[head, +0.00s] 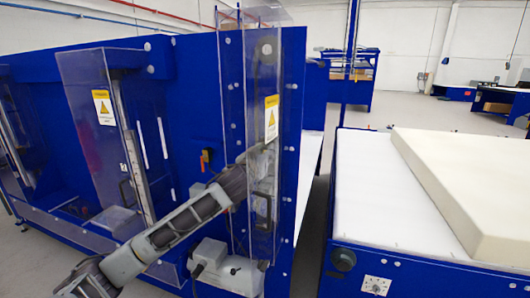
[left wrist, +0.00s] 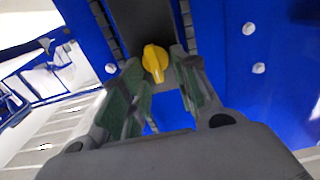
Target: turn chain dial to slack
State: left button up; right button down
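A yellow dial (left wrist: 155,62) sits on a dark strip of the blue machine in the left wrist view. My left gripper (left wrist: 156,80) is open, with one finger on each side of the dial. I cannot tell whether either finger touches it. In the head view my left gripper (head: 260,165) reaches the edge of the blue machine (head: 210,90) and shows unclearly at the clear guard. I cannot make out the yellow dial there. My right gripper is in neither view.
A clear guard (head: 230,75) with a yellow warning label (head: 271,117) stands around the machine's end. An orange handle (head: 206,157) is on the blue panel. A white-topped table (head: 365,190) with a cream foam block (head: 470,180) stands at right, across a narrow gap.

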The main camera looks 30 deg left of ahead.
pick_arm(q)
jog(key=shift+s+r, duration=0.1)
grip_shut()
jog(key=shift+n+b, duration=0.3)
jog(key=shift+n, duration=0.3)
jog(key=shift+s+a+f+n+p, duration=0.15)
jog(key=shift+a+n, duration=0.1)
jog(key=shift+n, duration=1.5)
jog(key=shift+a+f+n+p, duration=0.1)
jog(key=shift+a+n, duration=0.1)
jog(key=shift+n, duration=1.5)
jog(key=shift+s+a+f+n+p, duration=0.15)
jog(key=shift+a+n, duration=0.1)
jog(key=shift+n, duration=1.5)
jog(key=shift+w+n, duration=0.1)
jog(key=shift+n, duration=0.2)
